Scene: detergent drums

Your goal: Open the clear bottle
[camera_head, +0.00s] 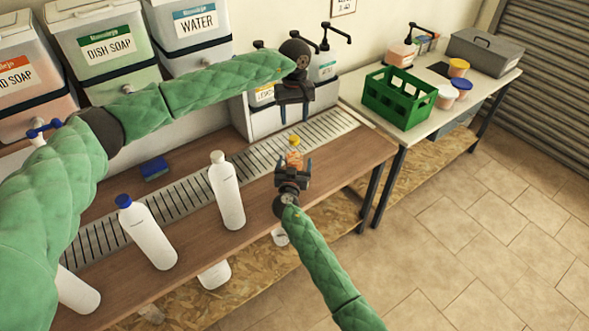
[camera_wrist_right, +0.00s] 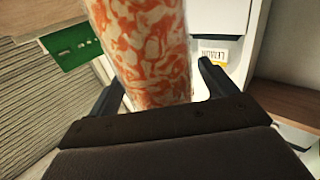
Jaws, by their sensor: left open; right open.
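An orange-and-white marbled bottle (camera_head: 294,157) with a yellow cap (camera_head: 294,140) stands at the drain grate. In the right wrist view its body (camera_wrist_right: 150,45) rises between the fingers of my right gripper (camera_wrist_right: 162,82), which is open around it. My right gripper also shows in the head view (camera_head: 294,168). My left gripper (camera_head: 294,112) is open and empty, pointing down above the yellow cap. A white bottle with a white cap (camera_head: 227,195) and one with a blue cap (camera_head: 148,237) stand to the left. I cannot pick out a plainly transparent bottle.
Dish soap (camera_head: 108,50) and water drums (camera_head: 190,30) line the wall. Pump bottles stand in a white holder (camera_head: 252,125) behind the grippers. A blue sponge (camera_head: 154,168) lies by the grate (camera_head: 178,203). A green crate (camera_head: 400,97) sits on the right table.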

